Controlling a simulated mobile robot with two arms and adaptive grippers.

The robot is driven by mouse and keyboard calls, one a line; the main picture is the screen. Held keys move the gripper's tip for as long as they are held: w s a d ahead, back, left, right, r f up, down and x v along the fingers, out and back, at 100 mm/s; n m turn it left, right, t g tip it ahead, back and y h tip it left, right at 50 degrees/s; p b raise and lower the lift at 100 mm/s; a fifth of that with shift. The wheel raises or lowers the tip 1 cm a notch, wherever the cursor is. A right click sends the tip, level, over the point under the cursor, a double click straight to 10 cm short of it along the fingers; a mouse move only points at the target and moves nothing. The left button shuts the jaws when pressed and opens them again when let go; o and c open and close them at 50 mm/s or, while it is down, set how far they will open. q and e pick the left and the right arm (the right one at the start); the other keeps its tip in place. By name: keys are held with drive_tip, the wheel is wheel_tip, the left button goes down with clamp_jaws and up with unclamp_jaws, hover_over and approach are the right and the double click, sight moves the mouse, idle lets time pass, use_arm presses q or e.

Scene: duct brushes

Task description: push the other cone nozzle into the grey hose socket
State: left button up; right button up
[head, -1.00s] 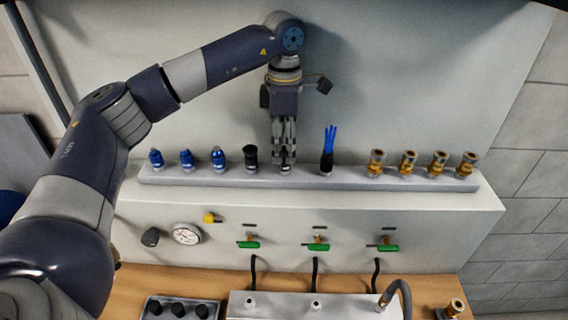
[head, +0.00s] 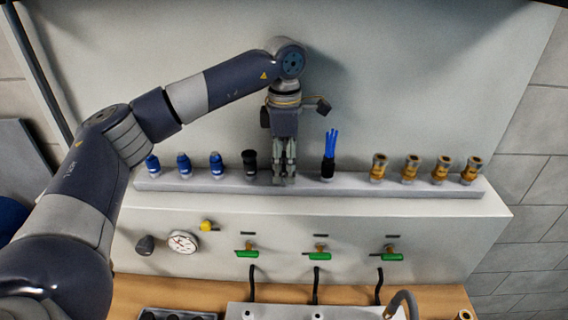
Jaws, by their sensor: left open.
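My left gripper (head: 284,181) points down at the middle of the rack (head: 345,187), with its jaws open. Its fingers hide whatever stands in that slot. A black nozzle-like piece (head: 250,164) stands upright just left of the fingers, apart from them. Several blue tapered pieces (head: 184,165) stand further left. I cannot tell for sure which pieces are cone nozzles. A grey hose (head: 405,297) curves up at the bottom right. Its end is near the white block (head: 345,311), partly cut off by the frame, and its socket is unclear. My right gripper is not in view.
A black brush with blue bristles (head: 329,158) stands right of my gripper, and several brass fittings (head: 411,169) beyond it. Below are green-handled valves (head: 320,256), a gauge (head: 183,242) and a yellow knob (head: 207,226).

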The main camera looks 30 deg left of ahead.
sight(284, 155)
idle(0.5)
use_arm(q)
drive_tip(key=shift+c, duration=0.9)
clamp_jaws()
drive_tip(key=shift+r, duration=0.1)
drive_tip(key=shift+r+p, duration=0.4)
drive_tip(key=shift+r, duration=0.1)
drive_tip(key=shift+r+p, duration=0.3)
drive_tip(key=shift+r, duration=0.25)
drive_tip(key=shift+r+p, duration=1.3)
drive_tip(key=shift+r, duration=0.6)
drive_tip(key=shift+f, duration=0.1)
